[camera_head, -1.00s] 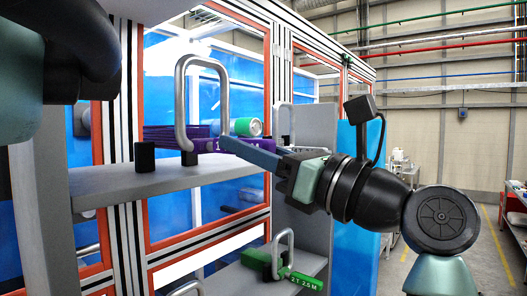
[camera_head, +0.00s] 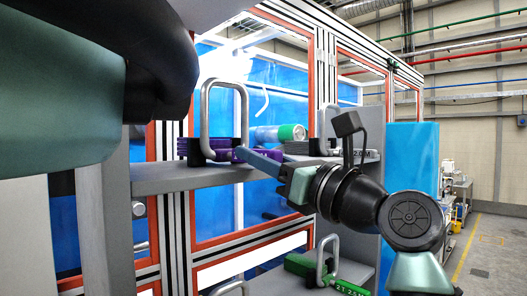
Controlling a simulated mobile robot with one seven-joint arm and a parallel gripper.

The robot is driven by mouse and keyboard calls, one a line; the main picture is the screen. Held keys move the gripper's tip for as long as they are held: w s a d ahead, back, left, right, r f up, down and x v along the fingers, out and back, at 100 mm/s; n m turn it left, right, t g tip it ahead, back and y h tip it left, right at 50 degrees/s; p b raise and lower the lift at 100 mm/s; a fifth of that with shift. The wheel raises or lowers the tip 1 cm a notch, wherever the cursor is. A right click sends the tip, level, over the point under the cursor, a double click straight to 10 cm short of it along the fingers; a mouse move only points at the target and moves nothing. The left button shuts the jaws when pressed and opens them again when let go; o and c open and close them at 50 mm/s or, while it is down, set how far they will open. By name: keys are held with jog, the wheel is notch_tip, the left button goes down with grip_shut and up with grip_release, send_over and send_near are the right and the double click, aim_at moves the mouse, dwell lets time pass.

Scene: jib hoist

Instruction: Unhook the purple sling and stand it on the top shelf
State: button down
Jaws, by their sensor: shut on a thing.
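The purple sling (camera_head: 193,147) is at the level of the grey top shelf (camera_head: 165,178), near its front edge, with its tall steel loop (camera_head: 203,105) upright. My gripper (camera_head: 240,153) comes in from the right and is shut on the sling's right part, beside the foot of the loop. The fingers hide part of the purple body. I cannot tell whether the sling rests on the shelf or is just above it.
A green-ended cylinder (camera_head: 290,133) lies behind my gripper. A green sling (camera_head: 345,286) with a steel loop is on the lower shelf. Orange-framed panels stand behind. Large dark parts of mine fill the upper left.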

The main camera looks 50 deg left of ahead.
jog(key=shift+d+f, duration=0.1)
jog(key=shift+f, duration=0.15)
jog(key=c, duration=0.6)
grip_release()
jog(key=shift+c, duration=0.2)
jog(key=shift+o, duration=0.4)
jog(key=shift+f, duration=0.2)
jog(key=b+v, duration=0.5)
jog(key=v, duration=0.8)
jog(key=shift+r, duration=0.1)
